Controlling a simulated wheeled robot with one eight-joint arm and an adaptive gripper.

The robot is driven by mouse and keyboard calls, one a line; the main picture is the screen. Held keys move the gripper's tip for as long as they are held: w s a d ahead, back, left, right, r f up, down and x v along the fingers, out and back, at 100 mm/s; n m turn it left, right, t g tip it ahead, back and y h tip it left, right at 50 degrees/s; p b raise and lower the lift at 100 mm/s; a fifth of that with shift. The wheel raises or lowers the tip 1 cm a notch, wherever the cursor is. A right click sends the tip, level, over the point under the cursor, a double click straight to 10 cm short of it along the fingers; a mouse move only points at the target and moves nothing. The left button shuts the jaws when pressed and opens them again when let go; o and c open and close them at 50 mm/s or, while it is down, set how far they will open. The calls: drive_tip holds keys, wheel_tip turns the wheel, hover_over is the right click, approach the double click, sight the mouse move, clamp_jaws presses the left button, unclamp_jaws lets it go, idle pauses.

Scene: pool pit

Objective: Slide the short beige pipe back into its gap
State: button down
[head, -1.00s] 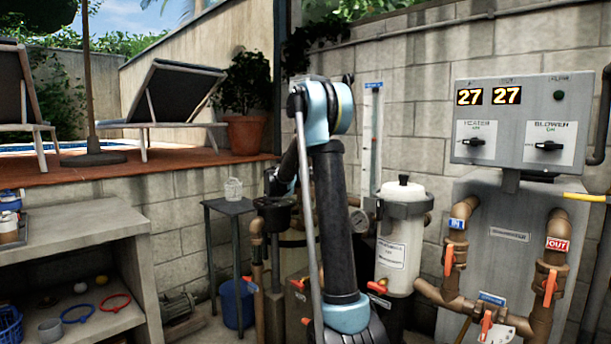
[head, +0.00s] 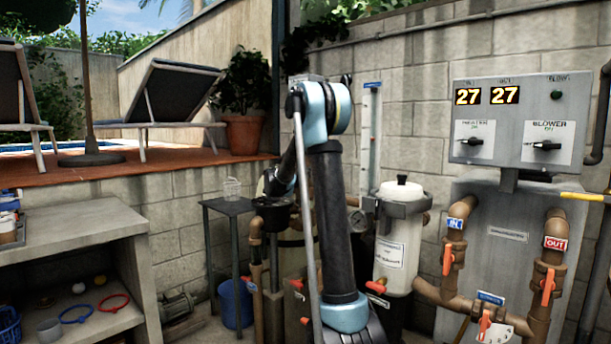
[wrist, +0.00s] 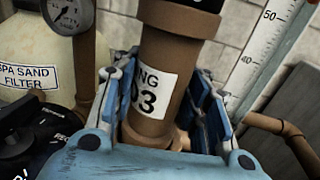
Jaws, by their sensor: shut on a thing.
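A short beige-brown pipe (wrist: 178,60) with a white label reading "NG 03" stands upright in the wrist view. My gripper (wrist: 165,98) is shut on it, with a blue finger on each side. A darker brown collar (wrist: 180,18) shows at the pipe's upper end; I cannot tell whether the two are joined. The pipe's lower end is partly hidden by the gripper's body. I cannot make out the gap. In the head view my arm hides the gripper and the held pipe.
A cream sand filter (wrist: 40,65) and a pressure gauge (wrist: 68,14) are close on the left in the wrist view. A scaled tube (wrist: 262,50) is at right. The head view shows a white canister (head: 398,240) and valved brown pipes (head: 455,250) right of my arm.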

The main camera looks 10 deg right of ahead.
idle(0.4)
drive_tip(key=c, duration=0.8)
unclamp_jaws()
drive_tip(key=shift+w, duration=0.1)
drive_tip(key=shift+c, duration=0.2)
drive_tip(key=shift+o, duration=0.2)
drive_tip(key=shift+a, duration=0.1)
drive_tip(key=w+a+v, duration=0.1)
drive_tip(key=v, duration=1)
drive_tip(key=shift+a, duration=0.55)
